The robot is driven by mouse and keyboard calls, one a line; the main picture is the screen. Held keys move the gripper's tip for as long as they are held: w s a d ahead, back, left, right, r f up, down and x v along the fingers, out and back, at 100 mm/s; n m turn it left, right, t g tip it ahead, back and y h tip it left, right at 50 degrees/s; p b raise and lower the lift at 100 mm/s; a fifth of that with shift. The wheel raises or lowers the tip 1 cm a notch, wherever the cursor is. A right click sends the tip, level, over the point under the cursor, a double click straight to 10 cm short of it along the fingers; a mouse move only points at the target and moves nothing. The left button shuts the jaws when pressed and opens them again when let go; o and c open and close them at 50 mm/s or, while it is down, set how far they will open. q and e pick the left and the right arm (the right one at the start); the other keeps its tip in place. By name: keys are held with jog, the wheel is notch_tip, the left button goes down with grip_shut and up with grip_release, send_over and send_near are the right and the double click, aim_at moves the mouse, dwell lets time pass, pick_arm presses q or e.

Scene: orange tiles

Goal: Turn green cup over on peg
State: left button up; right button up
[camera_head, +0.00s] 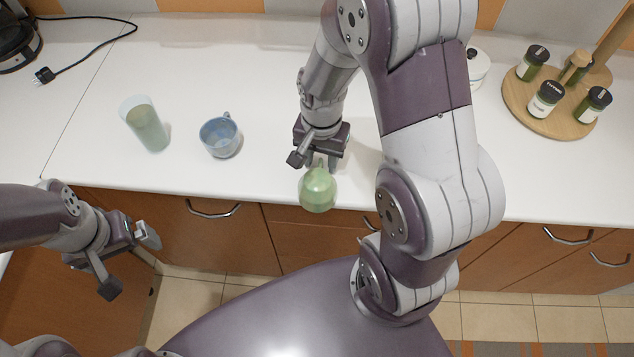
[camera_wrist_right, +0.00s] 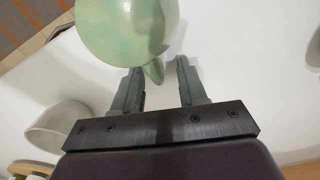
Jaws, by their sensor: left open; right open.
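The green cup (camera_head: 317,192) is at the front edge of the white counter. It looks rounded, and I cannot tell which way up it is. In the right wrist view the cup (camera_wrist_right: 125,28) shows a smooth side, with its small handle pointing toward the jaws. My right gripper (camera_head: 322,160) is open, just behind the cup, and its fingers (camera_wrist_right: 160,70) lie either side of the handle without visibly closing on it. My left gripper (camera_head: 130,262) is open and empty, low at the left in front of the counter.
A blue mug (camera_head: 220,137) and a clear greenish glass (camera_head: 147,128) stand left of the green cup. A wooden rack (camera_head: 548,122) with several jars and a post stands at the right, near a white lidded pot (camera_head: 476,68). A black cable (camera_head: 90,52) lies at the back left.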

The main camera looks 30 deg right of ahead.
jog(key=shift+s, duration=0.1)
grip_shut()
jog(key=shift+r, duration=0.15)
